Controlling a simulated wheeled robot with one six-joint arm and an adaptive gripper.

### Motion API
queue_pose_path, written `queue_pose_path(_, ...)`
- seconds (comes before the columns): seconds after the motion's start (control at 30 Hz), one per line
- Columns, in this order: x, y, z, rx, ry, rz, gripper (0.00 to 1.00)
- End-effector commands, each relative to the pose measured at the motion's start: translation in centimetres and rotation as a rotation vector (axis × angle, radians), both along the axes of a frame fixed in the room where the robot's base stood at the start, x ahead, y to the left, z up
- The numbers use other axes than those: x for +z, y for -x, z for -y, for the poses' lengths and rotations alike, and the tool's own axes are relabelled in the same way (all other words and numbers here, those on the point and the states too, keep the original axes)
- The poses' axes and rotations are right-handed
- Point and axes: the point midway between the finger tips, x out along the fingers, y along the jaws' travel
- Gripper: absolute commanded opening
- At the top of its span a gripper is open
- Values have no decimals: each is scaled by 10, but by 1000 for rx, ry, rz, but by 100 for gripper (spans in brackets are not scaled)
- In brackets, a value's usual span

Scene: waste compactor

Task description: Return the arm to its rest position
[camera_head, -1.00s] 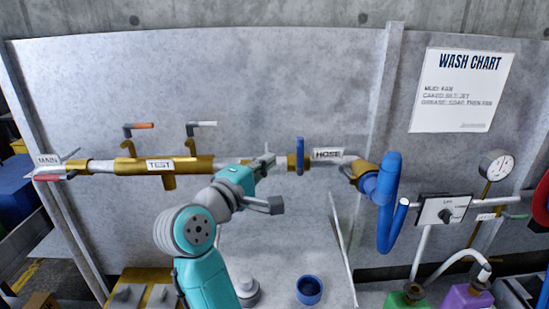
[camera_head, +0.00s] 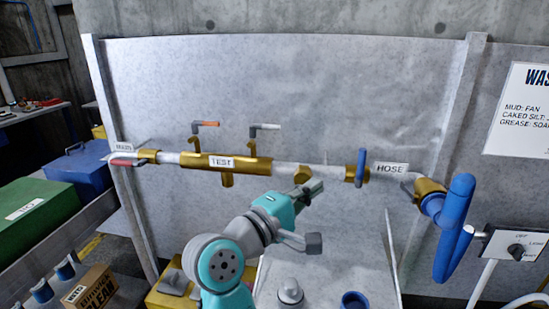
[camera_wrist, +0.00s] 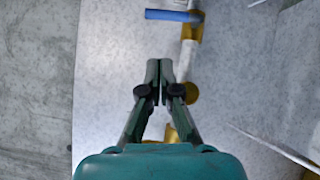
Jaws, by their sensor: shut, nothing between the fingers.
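My gripper (camera_head: 313,190) is at the end of my teal and grey arm, in front of the grey panel. In the head view its tip is just below the pipe (camera_head: 285,168), near a round brass fitting (camera_head: 302,174). Its two dark fingers are together and empty in the wrist view (camera_wrist: 160,78). There the pipe, the brass fitting (camera_wrist: 190,93) and a blue handle (camera_wrist: 172,15) show beyond the fingers. I cannot tell how far the gripper is from the pipe.
The pipe carries a TEST label (camera_head: 221,163), a HOSE label (camera_head: 391,169) and a red handle (camera_head: 128,162). A blue hose (camera_head: 455,225) hangs at right. A blue cup (camera_head: 354,300) is below. A green box (camera_head: 38,209) and cardboard box (camera_head: 92,290) are at left.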

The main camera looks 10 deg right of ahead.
Motion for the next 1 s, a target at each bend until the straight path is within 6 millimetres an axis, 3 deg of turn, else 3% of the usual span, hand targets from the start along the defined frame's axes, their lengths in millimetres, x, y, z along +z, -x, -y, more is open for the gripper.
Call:
queue_pose_path(0.3,-58,54,51,-193,481,-293,0)
queue_pose_path(0.5,-86,94,71,-327,811,-517,0)
queue_pose_path(0.73,-116,139,81,-478,1193,-789,0)
queue_pose_path(1.0,-152,190,79,-649,1650,-1113,0)
